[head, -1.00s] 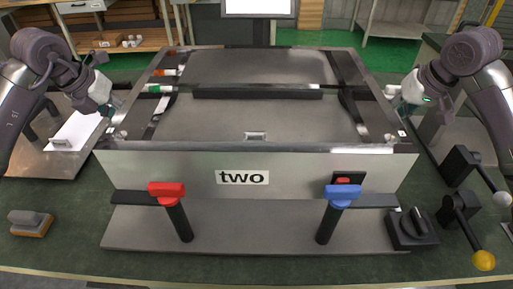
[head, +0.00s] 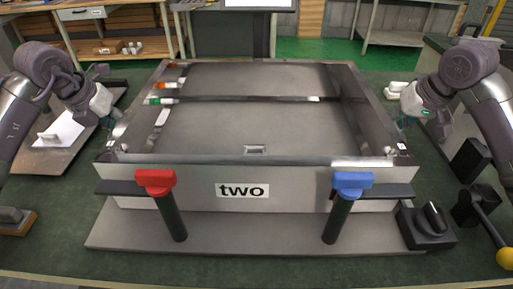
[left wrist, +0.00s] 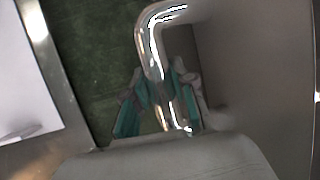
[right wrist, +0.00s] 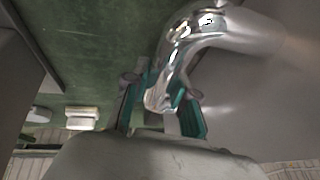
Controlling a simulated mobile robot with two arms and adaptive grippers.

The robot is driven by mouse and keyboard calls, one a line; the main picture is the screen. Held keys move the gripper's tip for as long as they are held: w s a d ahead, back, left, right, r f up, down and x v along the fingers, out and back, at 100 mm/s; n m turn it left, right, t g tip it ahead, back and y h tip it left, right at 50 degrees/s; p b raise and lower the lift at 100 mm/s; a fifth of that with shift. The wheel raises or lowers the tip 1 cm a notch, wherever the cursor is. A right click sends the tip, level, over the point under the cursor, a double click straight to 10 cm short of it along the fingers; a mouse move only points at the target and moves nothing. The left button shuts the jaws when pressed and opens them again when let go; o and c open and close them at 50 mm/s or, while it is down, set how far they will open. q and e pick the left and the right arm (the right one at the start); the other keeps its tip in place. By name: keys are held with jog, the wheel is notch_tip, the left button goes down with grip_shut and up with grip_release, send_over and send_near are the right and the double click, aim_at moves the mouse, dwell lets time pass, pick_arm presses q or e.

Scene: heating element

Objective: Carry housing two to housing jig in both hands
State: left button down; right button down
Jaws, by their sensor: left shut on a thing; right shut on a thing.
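Housing two, a wide open-topped metal box with a "two" label (head: 242,190), lies level across the middle of the head view. My left gripper (head: 110,124) is shut on the chrome handle at its left side; the handle also shows in the left wrist view (left wrist: 152,40). My right gripper (head: 402,122) is shut on the chrome handle at its right side, seen in the right wrist view (right wrist: 180,50). The housing is over the jig's grey base plate (head: 255,238), which carries a red clamp (head: 156,183) and a blue clamp (head: 352,184). I cannot tell whether housing and plate touch.
A black knob box (head: 428,226) and a yellow-ball lever (head: 504,257) stand at the right. A board with a white sheet (head: 62,135) lies at the left. A small block (head: 12,220) is at the left edge. A wooden shelf table (head: 110,22) stands behind.

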pick_arm(q)
jog(key=shift+a+f, duration=0.15)
jog(key=shift+f, duration=0.1)
pick_arm(e)
jog(key=shift+d+f, duration=0.1)
jog(key=shift+f, duration=0.15)
pick_arm(q)
jog(key=c, duration=1.4)
grip_release()
jog(key=shift+f+b, duration=0.2)
jog(key=shift+b, duration=0.1)
pick_arm(e)
jog(key=c, duration=1.4)
grip_release()
jog(key=shift+s+f, duration=0.1)
jog(key=shift+f, duration=0.1)
pick_arm(q)
jog(key=o, duration=0.4)
jog(key=shift+s+r, duration=0.15)
jog(key=shift+s, duration=0.05)
pick_arm(e)
jog(key=o, duration=0.5)
jog(key=shift+s, duration=0.15)
jog(key=shift+c, duration=0.2)
pick_arm(q)
jog(key=shift+o, duration=0.2)
jog(key=shift+d+r, duration=0.1)
jog(key=shift+d, duration=0.1)
